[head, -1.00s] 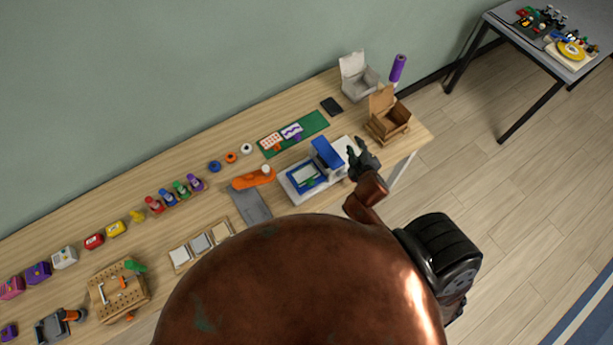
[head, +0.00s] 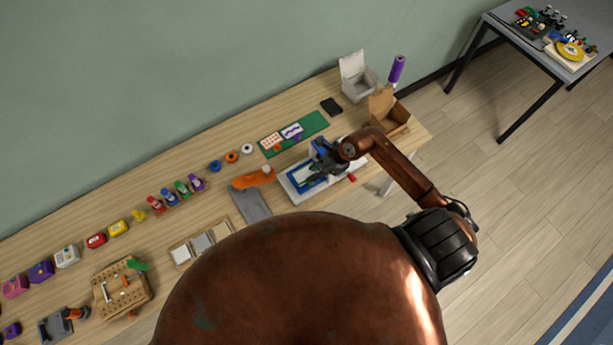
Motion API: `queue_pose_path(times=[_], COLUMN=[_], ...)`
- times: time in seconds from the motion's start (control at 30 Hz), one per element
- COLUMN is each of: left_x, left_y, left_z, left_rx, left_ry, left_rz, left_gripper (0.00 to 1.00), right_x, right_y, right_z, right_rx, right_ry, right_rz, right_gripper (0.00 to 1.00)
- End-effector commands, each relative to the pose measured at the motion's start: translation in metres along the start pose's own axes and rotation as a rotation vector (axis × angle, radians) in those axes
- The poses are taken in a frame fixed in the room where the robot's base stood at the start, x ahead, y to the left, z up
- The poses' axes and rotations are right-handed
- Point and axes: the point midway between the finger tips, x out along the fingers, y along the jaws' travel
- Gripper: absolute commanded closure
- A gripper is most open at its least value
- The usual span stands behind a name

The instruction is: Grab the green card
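A white-based machine (head: 287,190) with a blue frame stands on the long wooden bench. My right gripper (head: 311,178) is over its blue-edged bed, coming from the right, and its dark fingers cover much of the bed. In the earlier frame a small green piece, which may be the green card, lay on this bed; now the fingers largely hide that spot. I cannot tell whether the fingers touch it or how far they are apart. My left gripper is not in view.
A green mat (head: 316,123) with printed sheets lies behind the machine. An orange tool (head: 254,178) and a grey plate (head: 250,205) are left of it. An open cardboard box (head: 388,118) stands at the right end. Shallow trays (head: 202,243) lie at the front.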

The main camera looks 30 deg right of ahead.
Motion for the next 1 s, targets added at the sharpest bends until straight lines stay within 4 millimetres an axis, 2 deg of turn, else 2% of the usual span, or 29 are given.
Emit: queue_pose_path(times=[0.1,0.2,0.47,0.73,1.0], left_x=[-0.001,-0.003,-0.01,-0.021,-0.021], left_y=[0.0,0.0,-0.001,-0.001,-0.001], left_z=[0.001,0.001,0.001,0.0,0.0], left_rx=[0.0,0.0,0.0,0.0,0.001], left_ry=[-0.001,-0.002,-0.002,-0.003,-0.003], left_rz=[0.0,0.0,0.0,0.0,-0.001], left_gripper=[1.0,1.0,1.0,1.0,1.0], right_x=[0.001,0.009,0.034,0.069,0.077], right_y=[-0.009,-0.01,-0.009,-0.011,-0.011], right_z=[-0.021,-0.027,-0.029,-0.033,-0.035], right_rx=[-0.032,-0.035,-0.033,-0.033,-0.036], right_ry=[0.086,0.105,0.101,0.099,0.1], right_rz=[-0.01,-0.011,-0.009,-0.01,-0.012], right_gripper=[0.76,0.76,0.76,0.76,0.76])
